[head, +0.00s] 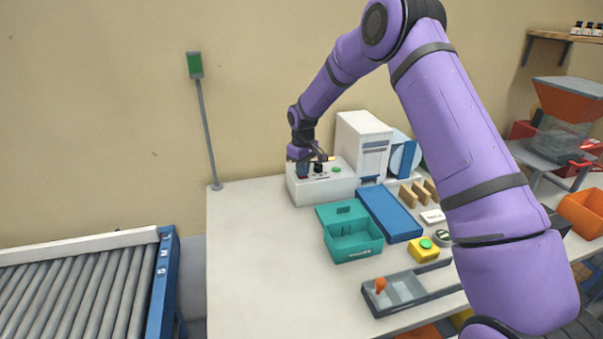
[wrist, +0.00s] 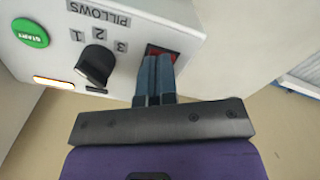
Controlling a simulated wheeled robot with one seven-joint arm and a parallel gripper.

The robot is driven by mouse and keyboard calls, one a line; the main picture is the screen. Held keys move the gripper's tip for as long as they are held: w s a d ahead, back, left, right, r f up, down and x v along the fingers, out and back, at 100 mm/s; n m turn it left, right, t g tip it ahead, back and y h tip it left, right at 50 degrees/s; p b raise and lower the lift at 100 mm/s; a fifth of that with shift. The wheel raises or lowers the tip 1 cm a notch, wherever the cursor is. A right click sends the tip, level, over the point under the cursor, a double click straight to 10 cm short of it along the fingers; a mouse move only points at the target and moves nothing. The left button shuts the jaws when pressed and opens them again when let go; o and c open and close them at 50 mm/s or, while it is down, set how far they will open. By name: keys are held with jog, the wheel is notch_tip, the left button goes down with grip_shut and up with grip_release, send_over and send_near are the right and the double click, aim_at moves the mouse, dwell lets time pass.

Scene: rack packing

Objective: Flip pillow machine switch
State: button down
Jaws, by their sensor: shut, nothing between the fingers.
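The pillow machine (head: 327,186) is a white box at the back of the table, with a taller white housing behind it. A red rocker switch (wrist: 163,52) sits in a dark frame at the panel's edge. My gripper (wrist: 158,62) is shut and empty, its fingertips over the switch and covering part of it. I cannot tell whether they touch. In the head view my gripper (head: 303,168) is at the panel's left end.
On the table are a teal bin (head: 352,254), a blue tray (head: 389,214), a yellow button box (head: 423,250) and a grey tray with an orange-knobbed lever (head: 380,285). A roller conveyor (head: 75,285) stands at left. The table's left part is clear.

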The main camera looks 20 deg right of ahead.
jog(key=shift+r, duration=3.45)
jog(key=shift+r, duration=0.2)
jog(key=s+d+r+m+t, duration=0.1)
jog(key=s+d+r, duration=0.1)
jog(key=s+r, duration=0.9)
jog(key=s+d+r+m+t, duration=0.2)
jog(key=s+r, duration=0.9)
jog(key=r, duration=0.1)
jog(key=s+d+m+t, duration=0.2)
jog(key=s+d+m, duration=0.1)
jog(key=s, duration=2.3)
jog(key=shift+s+r, duration=0.25)
jog(key=shift+s, duration=0.05)
